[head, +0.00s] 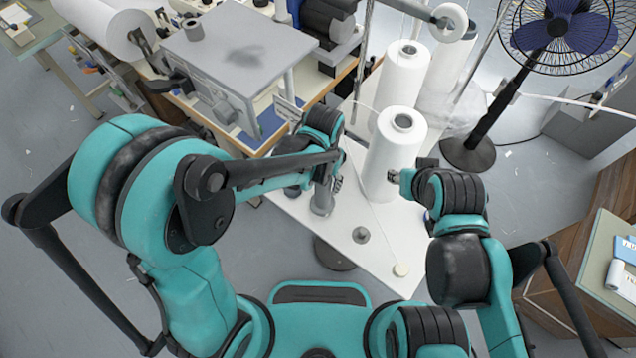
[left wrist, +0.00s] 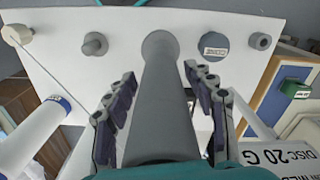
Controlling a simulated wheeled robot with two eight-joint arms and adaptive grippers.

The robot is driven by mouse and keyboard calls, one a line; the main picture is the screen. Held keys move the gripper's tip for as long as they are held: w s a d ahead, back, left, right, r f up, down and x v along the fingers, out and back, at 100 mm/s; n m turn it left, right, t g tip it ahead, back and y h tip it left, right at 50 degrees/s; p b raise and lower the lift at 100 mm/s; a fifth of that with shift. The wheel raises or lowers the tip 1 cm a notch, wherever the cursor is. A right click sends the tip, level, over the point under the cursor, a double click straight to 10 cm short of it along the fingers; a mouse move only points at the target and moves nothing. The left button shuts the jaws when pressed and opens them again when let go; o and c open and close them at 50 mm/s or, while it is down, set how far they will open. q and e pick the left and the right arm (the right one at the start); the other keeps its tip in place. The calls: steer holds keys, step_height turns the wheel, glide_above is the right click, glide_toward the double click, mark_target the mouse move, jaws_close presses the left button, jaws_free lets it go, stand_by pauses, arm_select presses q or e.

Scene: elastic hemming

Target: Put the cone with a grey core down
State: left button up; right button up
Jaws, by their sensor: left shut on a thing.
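In the left wrist view a bare grey tapered core (left wrist: 162,110) stands between the fingers of my left gripper (left wrist: 160,75), which is shut on it. Its far end is over the white table (left wrist: 120,20); I cannot tell whether it touches. In the head view my left gripper (head: 336,180) is above the table's left side, with the grey piece (head: 322,203) below it. A large white cone with a grey core (head: 392,150) stands upright on the table. My right gripper (head: 394,176) is beside or against that cone; its fingers are too small to read.
More white cones (head: 400,78) stand behind. A grey peg (head: 361,235) and a beige knob (head: 401,270) sit on the table's near part. A machine (head: 235,50) is at left, a fan (head: 560,40) at right.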

arm_select(q)
step_height(320, 180, down, 2)
steer(key=shift+d+f+b, duration=0.1)
steer(key=shift+b, duration=0.35)
steer(key=shift+w+f, duration=0.15)
steer(key=shift+f, duration=0.15)
steer(key=shift+w, duration=0.1)
steer(key=shift+s+r, duration=0.15)
steer(key=shift+s, duration=0.05)
steer(key=shift+f, duration=0.2)
steer(key=o, duration=1.3)
steer(key=shift+w, duration=0.1)
arm_select(e)
steer(key=shift+x, duration=1.15)
steer(key=shift+s+f, duration=0.1)
steer(key=shift+s, duration=0.1)
